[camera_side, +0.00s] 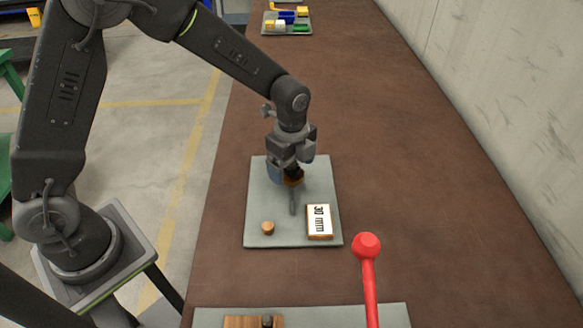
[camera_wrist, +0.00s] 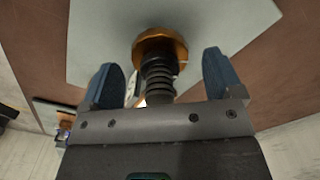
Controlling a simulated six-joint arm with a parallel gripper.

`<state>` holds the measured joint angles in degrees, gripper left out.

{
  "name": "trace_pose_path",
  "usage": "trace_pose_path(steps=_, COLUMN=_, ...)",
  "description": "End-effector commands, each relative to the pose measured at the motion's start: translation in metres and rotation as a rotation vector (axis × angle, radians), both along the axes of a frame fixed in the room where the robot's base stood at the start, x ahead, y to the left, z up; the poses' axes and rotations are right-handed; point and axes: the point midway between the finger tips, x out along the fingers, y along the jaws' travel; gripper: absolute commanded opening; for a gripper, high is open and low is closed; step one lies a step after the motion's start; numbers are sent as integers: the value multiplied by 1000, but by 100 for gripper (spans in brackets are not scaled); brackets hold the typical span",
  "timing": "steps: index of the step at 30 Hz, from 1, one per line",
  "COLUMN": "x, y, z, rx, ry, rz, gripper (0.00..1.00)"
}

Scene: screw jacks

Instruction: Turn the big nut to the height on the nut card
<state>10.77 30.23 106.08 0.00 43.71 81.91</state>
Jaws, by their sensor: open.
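The big nut (camera_side: 293,181) is a copper-coloured ring under my gripper (camera_side: 291,168) in the side view, partly hidden by it. In the wrist view the big nut (camera_wrist: 160,46) sits around a dark threaded screw (camera_wrist: 158,82). My gripper (camera_wrist: 162,62) is open, with one blue finger pad on each side of the screw and gaps between. The nut lies at or just beyond the fingertips; I cannot tell its exact height. The nut card (camera_side: 319,221) reads "30 mm" and rests on the grey plate (camera_side: 258,190), right of the jack.
A small orange-brown knob (camera_side: 268,228) stands on the plate, front left. A red ball-topped lever (camera_side: 367,247) rises at the front right. Another plate (camera_side: 345,314) with a wooden block (camera_side: 240,322) lies in front. A tray (camera_side: 268,31) of coloured blocks is far back.

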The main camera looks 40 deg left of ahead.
Motion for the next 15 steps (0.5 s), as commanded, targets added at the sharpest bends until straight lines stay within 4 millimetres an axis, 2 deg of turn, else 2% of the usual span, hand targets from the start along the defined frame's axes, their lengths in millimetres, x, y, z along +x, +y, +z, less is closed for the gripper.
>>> trace_pose_path(steps=6, x=0, y=0, z=-14, rx=0, ry=0, rz=0, gripper=86)
trace_pose_path(steps=14, x=0, y=0, z=-15, rx=0, ry=0, rz=0, gripper=86)
trace_pose_path(steps=15, x=0, y=0, z=-15, rx=0, ry=0, rz=0, gripper=82)
